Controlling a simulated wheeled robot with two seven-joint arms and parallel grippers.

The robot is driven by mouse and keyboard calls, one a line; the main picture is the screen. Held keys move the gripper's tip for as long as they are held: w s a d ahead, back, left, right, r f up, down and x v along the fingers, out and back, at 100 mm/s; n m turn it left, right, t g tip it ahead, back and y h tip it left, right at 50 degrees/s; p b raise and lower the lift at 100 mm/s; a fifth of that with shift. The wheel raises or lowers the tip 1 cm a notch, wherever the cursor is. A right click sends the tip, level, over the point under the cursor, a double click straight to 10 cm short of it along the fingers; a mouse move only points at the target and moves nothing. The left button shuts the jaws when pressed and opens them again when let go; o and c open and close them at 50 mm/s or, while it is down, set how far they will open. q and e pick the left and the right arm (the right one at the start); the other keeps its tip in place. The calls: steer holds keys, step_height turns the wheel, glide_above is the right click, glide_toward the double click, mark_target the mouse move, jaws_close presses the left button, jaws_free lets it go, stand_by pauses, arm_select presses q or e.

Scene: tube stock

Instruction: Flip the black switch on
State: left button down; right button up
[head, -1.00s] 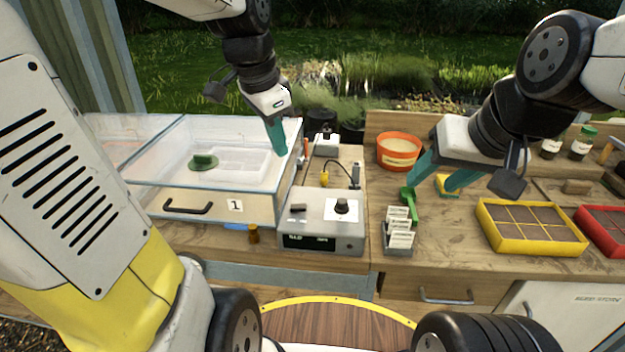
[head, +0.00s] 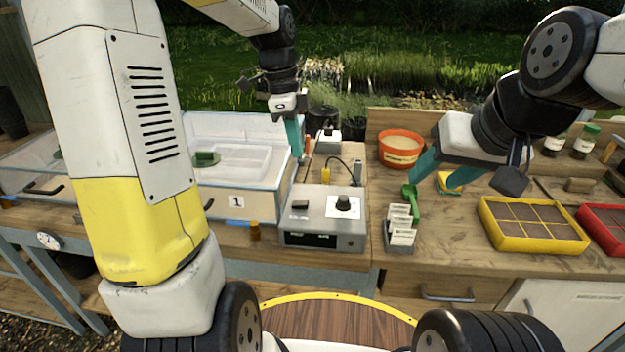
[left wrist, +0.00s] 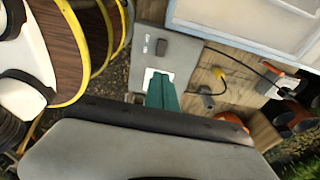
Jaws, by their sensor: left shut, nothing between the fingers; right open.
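The black switch (head: 300,205) is a small dark rocker on the left of the top of a grey control box (head: 318,226). A round black knob (head: 343,203) on a white plate is to its right. The switch also shows in the left wrist view (left wrist: 161,47). My left gripper (head: 297,155) is shut and empty, pointing down behind and above the box, apart from the switch. Its teal fingers (left wrist: 161,92) hide the knob in the wrist view. My right gripper (head: 432,178) is open and empty above the bench to the right. The switch's position is too small to tell.
A clear-walled bin labelled 1 (head: 236,202) stands left of the control box. A cable and yellow plug (head: 326,175) lie behind the box. Seed packets in a holder (head: 400,235) stand right of it.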

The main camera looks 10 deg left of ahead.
mark_target(307, 202)
arm_select(q)
steer(key=f, duration=0.4)
steer(key=d+f, duration=0.1)
steer(key=f, duration=0.4)
steer(key=d+f, duration=0.1)
steer(key=f, duration=0.3)
steer(key=shift+f, duration=0.3)
steer(key=shift+d, duration=0.1)
steer(key=shift+s+d+f+y, duration=0.1)
steer(key=shift+d+f+y, duration=0.15)
steer(key=shift+y, duration=0.15)
steer(key=shift+a, duration=0.3)
steer(key=shift+a+r, duration=0.25)
steer(key=shift+a, duration=0.4)
